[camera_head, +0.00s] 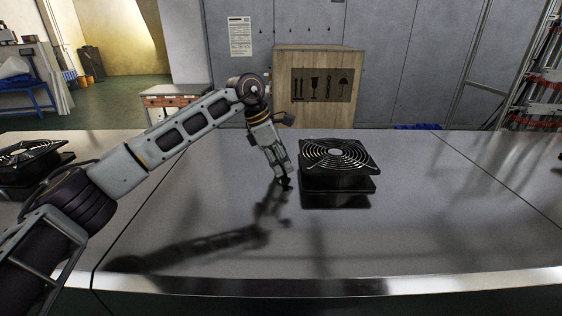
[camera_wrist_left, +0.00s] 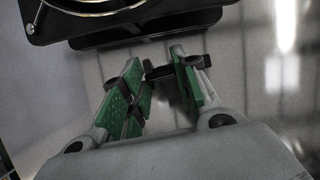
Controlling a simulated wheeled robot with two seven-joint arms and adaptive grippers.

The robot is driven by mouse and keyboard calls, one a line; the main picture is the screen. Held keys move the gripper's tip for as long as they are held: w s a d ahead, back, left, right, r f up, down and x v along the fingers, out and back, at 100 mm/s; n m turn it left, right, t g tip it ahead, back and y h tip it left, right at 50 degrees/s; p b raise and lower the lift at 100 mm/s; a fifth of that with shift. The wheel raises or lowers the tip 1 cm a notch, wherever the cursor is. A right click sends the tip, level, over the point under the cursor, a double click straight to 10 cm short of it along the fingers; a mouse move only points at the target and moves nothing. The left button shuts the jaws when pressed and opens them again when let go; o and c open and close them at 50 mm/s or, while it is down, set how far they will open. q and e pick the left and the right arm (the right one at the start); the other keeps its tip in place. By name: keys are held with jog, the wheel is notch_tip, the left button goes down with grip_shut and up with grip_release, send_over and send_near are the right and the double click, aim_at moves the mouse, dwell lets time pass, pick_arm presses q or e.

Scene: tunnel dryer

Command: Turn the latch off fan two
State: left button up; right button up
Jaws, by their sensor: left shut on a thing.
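A square black fan (camera_head: 337,158) with a round wire guard sits on a dark base on the metal bench. No number is readable on it. My left gripper (camera_head: 285,184) points down at the fan's left side, low over the bench. In the left wrist view the fan's edge (camera_wrist_left: 120,22) runs across the top. There my left gripper (camera_wrist_left: 162,85), with green finger pads, is shut on a small black latch (camera_wrist_left: 157,73) beside the fan's base. The latch is mostly hidden in the head view. My right gripper is not in view.
Another black fan (camera_head: 32,158) stands at the bench's left end. A wooden crate (camera_head: 318,62) stands behind the bench.

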pick_arm(q)
jog(key=shift+r+m+g, duration=0.1)
jog(key=shift+m+g, duration=0.2)
jog(key=shift+m, duration=0.3)
jog(key=o, duration=0.7)
jog(key=shift+o, duration=0.2)
jog(key=v, duration=1.2)
